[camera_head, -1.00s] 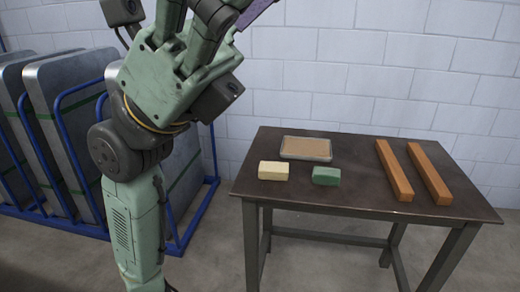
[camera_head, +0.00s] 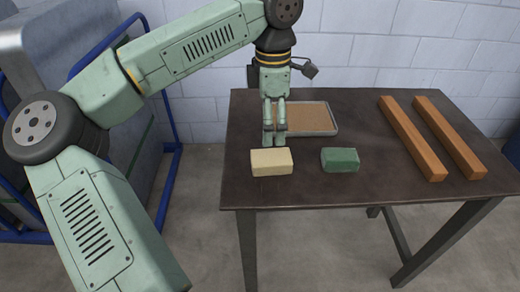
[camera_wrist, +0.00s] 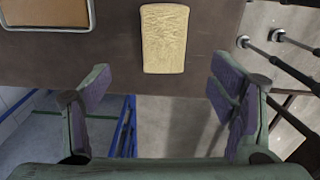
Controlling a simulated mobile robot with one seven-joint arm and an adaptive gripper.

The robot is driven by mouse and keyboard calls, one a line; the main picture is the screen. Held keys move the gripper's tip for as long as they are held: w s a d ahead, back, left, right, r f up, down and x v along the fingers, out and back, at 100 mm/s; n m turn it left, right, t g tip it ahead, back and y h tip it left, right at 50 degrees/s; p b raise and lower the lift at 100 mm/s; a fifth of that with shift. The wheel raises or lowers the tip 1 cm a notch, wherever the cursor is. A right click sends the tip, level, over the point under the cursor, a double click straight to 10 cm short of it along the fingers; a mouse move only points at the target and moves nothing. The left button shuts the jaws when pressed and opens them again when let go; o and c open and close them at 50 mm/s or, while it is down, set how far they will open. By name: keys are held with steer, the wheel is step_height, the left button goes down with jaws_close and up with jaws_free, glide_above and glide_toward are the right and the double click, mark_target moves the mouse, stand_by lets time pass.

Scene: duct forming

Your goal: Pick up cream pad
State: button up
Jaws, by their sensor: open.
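The cream pad (camera_head: 271,162) is a small pale block lying on the dark table (camera_head: 290,194) near its front left edge. My gripper (camera_head: 274,138) points down just behind and above the pad in the head view, apart from it. In the wrist view my gripper (camera_wrist: 160,105) is open and empty, with its purple-lined fingers spread wide. There the cream pad (camera_wrist: 165,38) shows whole and textured at the top, beyond the gap between the fingers.
A green pad (camera_head: 340,160) lies right of the cream pad. A shallow tray with a brown surface (camera_head: 318,118) stands behind, partly hidden by my gripper. Two orange-brown bars (camera_head: 412,139) (camera_head: 450,138) lie at the right. A blue rack (camera_head: 170,185) stands left of the table.

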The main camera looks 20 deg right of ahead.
glide_above(271, 157)
step_height(271, 157, down, 5)
steer(key=shift+r+p, duration=0.2)
steer(key=shift+p, duration=0.2)
steer(key=shift+f+p, duration=1.05)
steer(key=shift+f, duration=1.95)
steer(key=shift+c, duration=0.2)
steer(key=c, duration=1.2)
